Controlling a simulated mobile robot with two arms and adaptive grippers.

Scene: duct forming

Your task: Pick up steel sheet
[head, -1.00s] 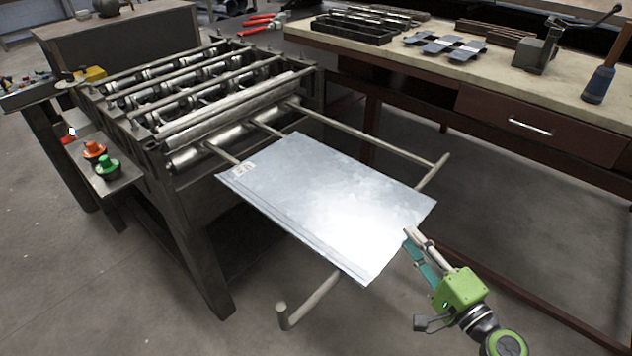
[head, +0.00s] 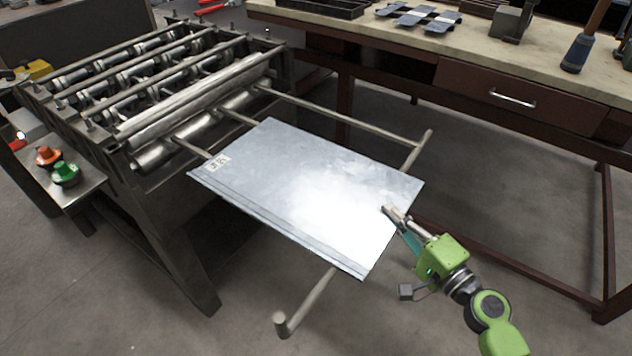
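The steel sheet (head: 300,190) is a flat, shiny rectangle with a small label near its left corner. It lies across the support bars in front of the roller machine. My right gripper (head: 397,218) comes in from the lower right and is at the sheet's right edge. Its fingers look apart, with one finger tip over the sheet's top face near the edge. The other finger is partly hidden, and I cannot tell whether either touches the sheet. My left gripper is not in view.
The roller machine (head: 150,90) stands behind and left of the sheet. A support bar with an upturned end (head: 305,302) sticks out in front. A workbench (head: 400,45) with a drawer (head: 520,98) stands at the back right. Orange and green buttons (head: 65,173) sit at the left.

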